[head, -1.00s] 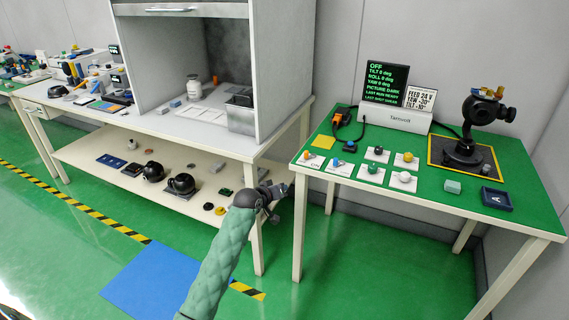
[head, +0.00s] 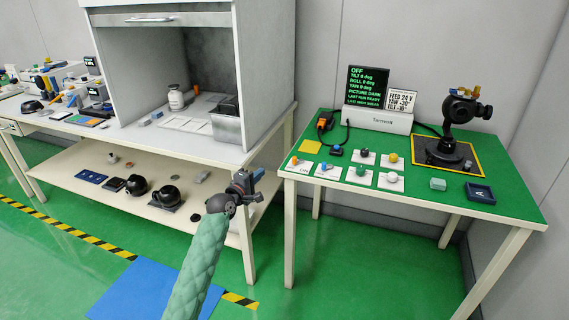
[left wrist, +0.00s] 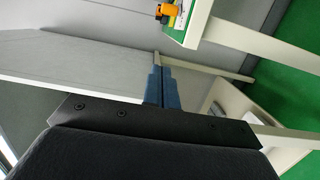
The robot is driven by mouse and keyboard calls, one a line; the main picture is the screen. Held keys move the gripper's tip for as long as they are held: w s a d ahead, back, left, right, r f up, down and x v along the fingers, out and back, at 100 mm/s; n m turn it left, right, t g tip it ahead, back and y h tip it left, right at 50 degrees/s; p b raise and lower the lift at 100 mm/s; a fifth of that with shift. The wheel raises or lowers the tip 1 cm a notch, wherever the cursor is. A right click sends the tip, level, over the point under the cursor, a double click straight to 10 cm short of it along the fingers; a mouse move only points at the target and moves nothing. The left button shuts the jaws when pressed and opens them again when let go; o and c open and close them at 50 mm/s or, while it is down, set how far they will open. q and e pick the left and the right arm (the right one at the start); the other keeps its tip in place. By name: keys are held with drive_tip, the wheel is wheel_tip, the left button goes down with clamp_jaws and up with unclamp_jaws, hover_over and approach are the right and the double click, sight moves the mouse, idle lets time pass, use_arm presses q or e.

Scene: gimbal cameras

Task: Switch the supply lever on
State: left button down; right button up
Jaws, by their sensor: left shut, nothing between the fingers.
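A small orange control (head: 305,163) sits on a white card marked ON at the front left corner of the green table (head: 420,194); I take it for the supply lever, but its shape is too small to tell. The dark screen (head: 367,86) behind it reads OFF in green. My left gripper (head: 256,176) is left of this table's front left corner, apart from the control. Its blue fingers (left wrist: 161,86) are together and empty in the left wrist view. An orange part (left wrist: 166,12) shows at the table edge there. My right gripper is not in view.
Several cards with coloured knobs lie beside the control, including a yellow one (head: 391,158). A black gimbal camera (head: 450,125) stands at the back right, near a blue tray (head: 480,192). The white bench (head: 150,138) is left of my gripper, with a gap between the tables.

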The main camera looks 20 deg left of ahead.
sight(285, 168)
use_arm(q)
drive_tip(key=w+d, duration=0.1)
drive_tip(key=w, duration=0.2)
drive_tip(key=w+d+p, duration=0.1)
drive_tip(key=w+d, duration=0.1)
drive_tip(key=w, duration=0.1)
drive_tip(key=w+d, duration=0.2)
drive_tip(key=w, duration=0.2)
drive_tip(key=shift+r, duration=0.1)
drive_tip(key=shift+d+p, duration=0.3)
drive_tip(key=shift+d, duration=0.25)
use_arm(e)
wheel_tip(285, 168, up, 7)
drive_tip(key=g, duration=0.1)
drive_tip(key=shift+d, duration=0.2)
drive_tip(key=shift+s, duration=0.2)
use_arm(q)
drive_tip(key=shift+s+d+y+p, duration=0.15)
drive_tip(key=shift+d+y+p, duration=0.15)
drive_tip(key=shift+p, duration=0.1)
drive_tip(key=shift+a+n, duration=0.2)
drive_tip(key=shift+n, duration=0.1)
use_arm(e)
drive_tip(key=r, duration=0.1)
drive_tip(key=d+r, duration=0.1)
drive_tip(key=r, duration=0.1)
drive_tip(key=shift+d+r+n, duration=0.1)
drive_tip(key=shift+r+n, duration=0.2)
